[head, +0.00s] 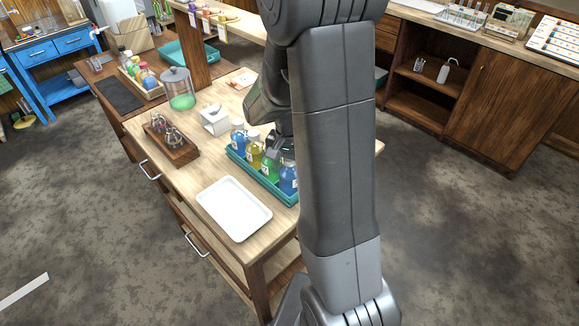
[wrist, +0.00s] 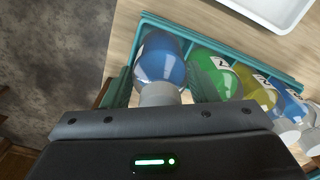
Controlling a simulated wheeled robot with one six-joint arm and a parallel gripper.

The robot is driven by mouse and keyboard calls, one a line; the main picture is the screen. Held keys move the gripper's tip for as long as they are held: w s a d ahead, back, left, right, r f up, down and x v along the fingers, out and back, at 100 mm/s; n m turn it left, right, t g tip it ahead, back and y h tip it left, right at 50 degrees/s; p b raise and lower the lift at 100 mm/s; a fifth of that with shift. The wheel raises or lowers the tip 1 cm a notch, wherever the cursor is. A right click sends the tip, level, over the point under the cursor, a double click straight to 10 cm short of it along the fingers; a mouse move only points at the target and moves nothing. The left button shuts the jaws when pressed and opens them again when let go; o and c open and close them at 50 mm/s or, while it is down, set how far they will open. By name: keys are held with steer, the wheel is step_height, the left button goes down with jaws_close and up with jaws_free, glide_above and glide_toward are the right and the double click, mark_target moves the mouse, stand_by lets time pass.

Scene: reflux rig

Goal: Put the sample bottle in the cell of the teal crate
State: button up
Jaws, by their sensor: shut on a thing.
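The teal crate (head: 236,158) stands on the wooden bench and shows in the wrist view too (wrist: 205,42). A blue bottle with a grey cap (wrist: 160,62) is between the fingers of my gripper (wrist: 165,82), which is shut on it. In the head view this bottle (head: 288,180) is at the crate's near right end, with my gripper (head: 286,158) over it. Its lower part is within the crate's outline at the end cell. I cannot tell whether its base rests on the floor. My arm hides part of the crate's right side.
Green (head: 270,167), yellow (head: 254,152) and another blue bottle (head: 238,140) stand in the crate's other cells. A white tray (head: 234,208) lies to the left. A wooden rack with glassware (head: 172,140) and a white box (head: 214,120) stand farther back.

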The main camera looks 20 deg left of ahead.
steer(key=shift+f, duration=0.1)
steer(key=o, duration=1.3)
step_height(320, 180, up, 12)
steer(key=shift+r, duration=0.15)
